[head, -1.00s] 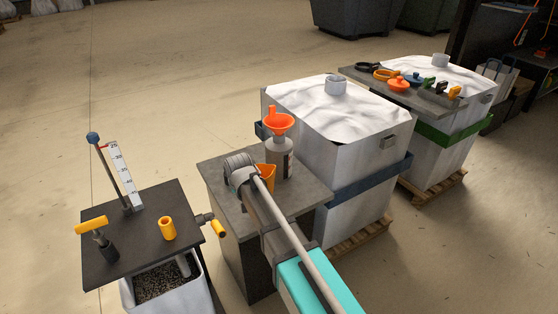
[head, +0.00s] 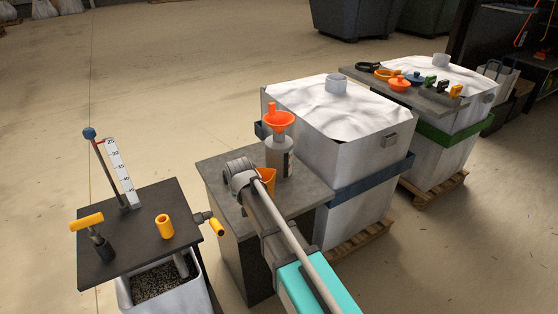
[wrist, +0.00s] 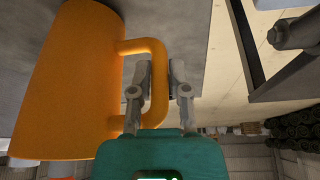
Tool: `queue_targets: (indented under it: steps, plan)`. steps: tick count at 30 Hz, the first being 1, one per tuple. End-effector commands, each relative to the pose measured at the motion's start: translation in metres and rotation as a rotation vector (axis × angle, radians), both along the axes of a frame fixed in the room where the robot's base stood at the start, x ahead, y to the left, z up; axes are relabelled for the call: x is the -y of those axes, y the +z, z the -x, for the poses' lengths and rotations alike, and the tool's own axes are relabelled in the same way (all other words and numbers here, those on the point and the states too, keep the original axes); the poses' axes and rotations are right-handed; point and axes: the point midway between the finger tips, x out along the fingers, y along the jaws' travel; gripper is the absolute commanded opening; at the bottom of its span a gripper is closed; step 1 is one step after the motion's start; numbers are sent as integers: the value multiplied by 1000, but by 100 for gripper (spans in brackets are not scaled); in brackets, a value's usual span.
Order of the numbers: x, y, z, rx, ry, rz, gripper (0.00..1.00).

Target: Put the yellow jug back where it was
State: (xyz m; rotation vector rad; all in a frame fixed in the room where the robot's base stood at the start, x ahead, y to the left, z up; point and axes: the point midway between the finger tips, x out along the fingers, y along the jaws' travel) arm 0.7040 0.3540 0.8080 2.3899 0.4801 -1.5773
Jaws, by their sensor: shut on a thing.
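The yellow jug, orange-yellow in this light, shows in the wrist view (wrist: 68,80) as a large body with a loop handle on its right. My gripper (wrist: 160,80) has one finger on each side of the handle's upright bar and is shut on it. In the head view the jug (head: 267,181) is at the grey stand (head: 309,188), mostly hidden behind my arm. My gripper's fingers are hidden there too. I cannot tell whether the jug's base touches the stand top.
A grey bottle (head: 280,160) with an orange funnel (head: 279,121) stands just behind the jug. A dark table (head: 130,240) on the left holds a yellow cup (head: 164,226), a T-handled tool (head: 95,235) and a scale post. A large white bulk container (head: 350,150) stands close on the right.

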Motion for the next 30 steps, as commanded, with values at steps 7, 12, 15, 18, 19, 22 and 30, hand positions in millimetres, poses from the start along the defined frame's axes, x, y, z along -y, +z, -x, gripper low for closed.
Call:
queue_targets:
  steps: [7, 12, 15, 18, 19, 22, 30]
  plan:
    - [0, -2, 0, 1, 0, 0, 0]
    - [0, -2, 0, 1, 0, 0, 0]
    - [0, -2, 0, 0, 0, 0, 0]
    - [0, -3, 0, 0, 0, 0, 0]
    - [0, -3, 0, 0, 0, 0, 0]
    - [0, -4, 0, 0, 0, 0, 0]
    - [0, -8, 0, 0, 0, 0, 0]
